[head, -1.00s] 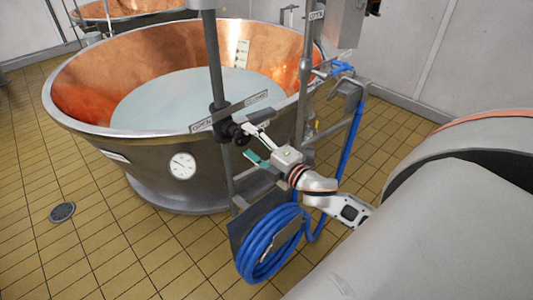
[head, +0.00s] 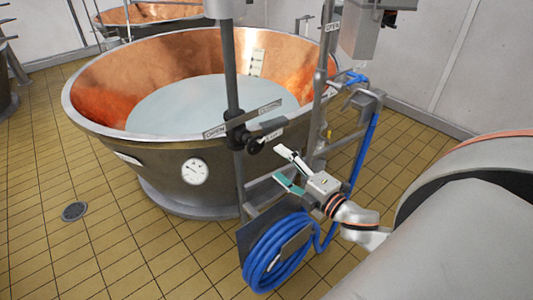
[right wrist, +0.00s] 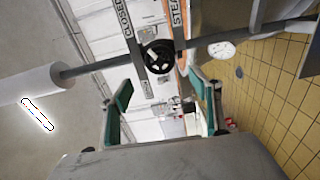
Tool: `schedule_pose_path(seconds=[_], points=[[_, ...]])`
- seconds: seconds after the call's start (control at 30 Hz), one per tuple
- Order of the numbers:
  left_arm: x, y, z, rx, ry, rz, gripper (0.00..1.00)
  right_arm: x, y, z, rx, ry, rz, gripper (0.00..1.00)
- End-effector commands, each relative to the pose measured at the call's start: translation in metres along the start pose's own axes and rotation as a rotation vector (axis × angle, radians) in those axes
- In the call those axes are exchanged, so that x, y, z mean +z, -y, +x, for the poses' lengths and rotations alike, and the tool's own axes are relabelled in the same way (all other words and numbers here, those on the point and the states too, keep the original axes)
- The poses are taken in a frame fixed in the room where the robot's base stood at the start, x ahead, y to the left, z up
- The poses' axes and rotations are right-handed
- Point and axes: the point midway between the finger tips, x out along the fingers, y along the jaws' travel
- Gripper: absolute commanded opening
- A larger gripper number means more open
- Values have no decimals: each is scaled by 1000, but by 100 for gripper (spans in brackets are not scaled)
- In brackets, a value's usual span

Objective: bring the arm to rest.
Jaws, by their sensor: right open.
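My right gripper (head: 284,166) is open and empty in the head view. It stands just to the right of and below a black valve handwheel (head: 254,147) on a vertical steam pipe (head: 231,90), with a gap between them. In the right wrist view the two green-padded fingers of the gripper (right wrist: 160,108) are spread apart, and the handwheel (right wrist: 158,57) lies beyond them on the pipe (right wrist: 95,66). My left gripper is not in view.
A large copper-lined vat (head: 150,160) with pale liquid (head: 195,103) stands behind the pipe, a dial gauge (head: 194,171) on its side. A coiled blue hose (head: 275,252) hangs below my right gripper. The tiled floor (head: 110,240) at front left is clear, with a drain (head: 73,211).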

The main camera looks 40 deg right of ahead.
Motion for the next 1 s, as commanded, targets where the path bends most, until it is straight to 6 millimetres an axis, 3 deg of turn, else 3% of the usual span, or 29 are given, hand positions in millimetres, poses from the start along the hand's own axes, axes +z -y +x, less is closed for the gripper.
schedule_pose_path(seconds=[0.23, 0.33, 0.47, 0.6, 0.7, 0.83, 1.0], points=[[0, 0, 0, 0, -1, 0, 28, -1, 2, 0, -5, 1, 10, 63], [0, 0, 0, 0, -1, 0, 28, -5, 22, -4, -39, 12, 88, 63], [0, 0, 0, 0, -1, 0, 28, -25, 82, -18, -150, 53, 341, 63], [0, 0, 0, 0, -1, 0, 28, -67, 161, -46, -307, 128, 702, 63], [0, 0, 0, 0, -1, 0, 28, -104, 208, -69, -410, 188, 932, 63], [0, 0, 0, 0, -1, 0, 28, -147, 248, -95, -513, 255, 1155, 63], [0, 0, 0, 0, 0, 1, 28, -178, 271, -113, -581, 304, 1299, 63]])
